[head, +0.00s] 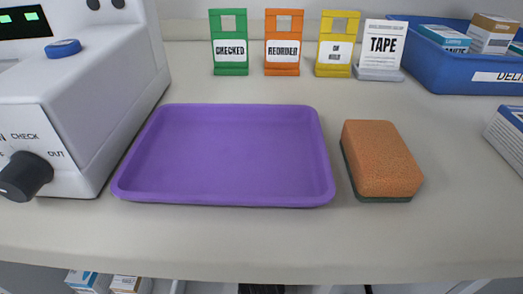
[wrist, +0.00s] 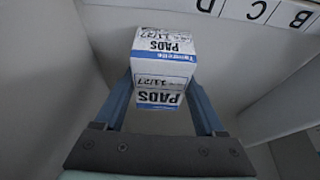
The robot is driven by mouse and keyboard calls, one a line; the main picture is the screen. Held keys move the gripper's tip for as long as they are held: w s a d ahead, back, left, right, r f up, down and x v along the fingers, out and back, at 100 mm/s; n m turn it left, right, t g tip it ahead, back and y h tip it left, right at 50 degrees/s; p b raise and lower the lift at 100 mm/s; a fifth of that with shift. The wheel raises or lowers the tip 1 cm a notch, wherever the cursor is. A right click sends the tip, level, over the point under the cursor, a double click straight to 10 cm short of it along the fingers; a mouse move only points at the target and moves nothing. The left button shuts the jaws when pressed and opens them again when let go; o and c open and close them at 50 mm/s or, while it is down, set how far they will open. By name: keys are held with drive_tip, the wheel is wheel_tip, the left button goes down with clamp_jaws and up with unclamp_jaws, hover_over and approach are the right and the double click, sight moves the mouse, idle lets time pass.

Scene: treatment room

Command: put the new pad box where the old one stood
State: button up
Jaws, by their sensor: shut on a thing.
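In the wrist view my gripper (wrist: 160,80) is shut on a white and blue pad box (wrist: 163,43), held between its two blue-grey fingers. The box's print appears upside down and reads PADS, with a handwritten date that looks like 11/27. Similar PADS print shows lower between the fingers; I cannot tell whether it belongs to the same box or another. Pale walls or panels surround the box. My gripper does not show in the head view. No box there can be made out as the old pad box.
The counter holds an empty purple tray (head: 230,150), an orange sponge (head: 382,158), a grey machine (head: 75,95), sign stands and a blue bin (head: 460,72) with boxes. Another box (head: 507,135) is cut off at right. The wrist view shows a lettered strip (wrist: 250,12).

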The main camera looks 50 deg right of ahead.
drive_tip(key=shift+f, duration=0.1)
drive_tip(key=o, duration=1.4)
drive_tip(key=p+v, duration=0.5)
drive_tip(key=v, duration=0.6)
drive_tip(key=shift+w+r+p, duration=0.1)
drive_tip(key=shift+r+p, duration=0.1)
drive_tip(key=shift+p, duration=0.1)
drive_tip(key=shift+a+r, duration=0.15)
drive_tip(key=shift+r, duration=0.25)
